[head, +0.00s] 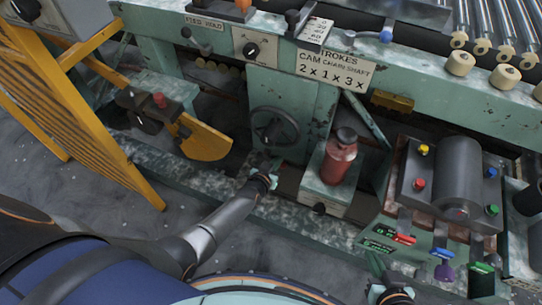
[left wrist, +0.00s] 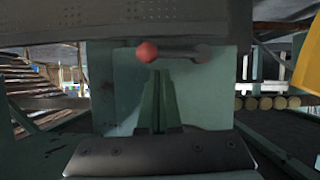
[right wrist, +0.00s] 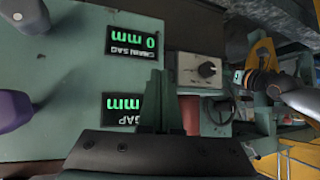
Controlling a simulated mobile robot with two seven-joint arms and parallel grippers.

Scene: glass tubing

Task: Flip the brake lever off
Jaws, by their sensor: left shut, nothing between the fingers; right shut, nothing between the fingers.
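In the left wrist view a lever with a red ball knob (left wrist: 148,52) and a short grey arm (left wrist: 202,54) lies roughly level across a pale green panel. I see no label on it and cannot tell for sure that it is the brake lever. My left gripper (head: 269,163) is shut and empty, close to the green column below the handwheel. Its fingertips (left wrist: 157,74) appear just below the red knob in the wrist view; contact cannot be told. I cannot pick out this lever in the head view. My right gripper (head: 374,263) is shut and empty at the lower right.
A handwheel (head: 274,127) is on the column and a red bottle (head: 338,158) stands right of it. A yellow guard (head: 205,140) and yellow fence (head: 85,105) are at left. A console with coloured buttons (head: 419,184) is at right. Green displays (right wrist: 133,40) show in the right wrist view.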

